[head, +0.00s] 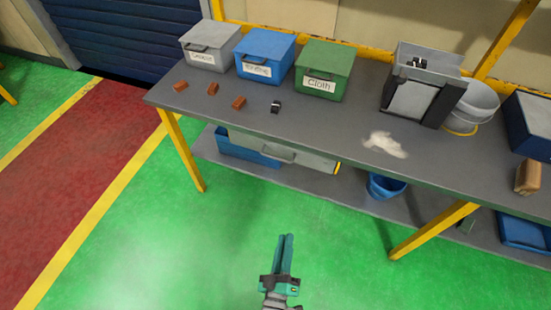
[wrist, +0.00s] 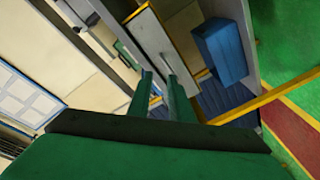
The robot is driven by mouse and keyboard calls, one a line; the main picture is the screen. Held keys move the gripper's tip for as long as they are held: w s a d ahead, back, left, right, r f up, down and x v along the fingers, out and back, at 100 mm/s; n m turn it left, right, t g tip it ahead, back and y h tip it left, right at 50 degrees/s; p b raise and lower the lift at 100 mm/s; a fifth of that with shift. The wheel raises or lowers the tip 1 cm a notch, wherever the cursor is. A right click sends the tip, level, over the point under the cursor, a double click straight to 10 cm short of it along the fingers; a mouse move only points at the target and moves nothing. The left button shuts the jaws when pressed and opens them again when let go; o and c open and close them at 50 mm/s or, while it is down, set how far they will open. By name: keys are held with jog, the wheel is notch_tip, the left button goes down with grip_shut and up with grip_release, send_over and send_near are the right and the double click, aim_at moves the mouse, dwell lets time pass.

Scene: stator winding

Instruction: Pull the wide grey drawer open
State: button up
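The wide grey drawer (head: 315,161) is under the grey workbench top in the head view, with a bar handle (head: 278,157) on its front. It looks shut, with its front just under the bench edge. My gripper (head: 286,237) is in front of and apart from the bench, over the green floor, with its teal fingers pointing towards the drawer. In the wrist view my gripper (wrist: 160,77) has its two fingers apart with nothing between them. A grey panel with a yellow edge lies beyond the fingertips there; I cannot tell for sure that it is the drawer.
A blue bin (head: 250,157) is left of the drawer under the bench (head: 320,117). A blue bucket (head: 386,186) is on the lower shelf to the right. Yellow legs (head: 183,150) (head: 435,229) stand at either side. The floor in front is clear.

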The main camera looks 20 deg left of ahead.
aim_at(276, 159)
jog(key=w+a+n+y, duration=0.1)
jog(key=w+a+n, duration=0.3)
jog(key=w, duration=0.5)
jog(key=w+a+n+y, duration=0.2)
jog(key=w+a+n, duration=0.1)
jog(key=w, duration=0.7)
jog(key=w+a+r+n+y, duration=0.1)
jog(key=w+a+n, duration=0.3)
jog(key=w, duration=0.6)
jog(key=shift+a+n+t+y, duration=0.3)
jog(key=shift+a+t, duration=0.1)
jog(key=shift+a, duration=0.6)
grip_shut()
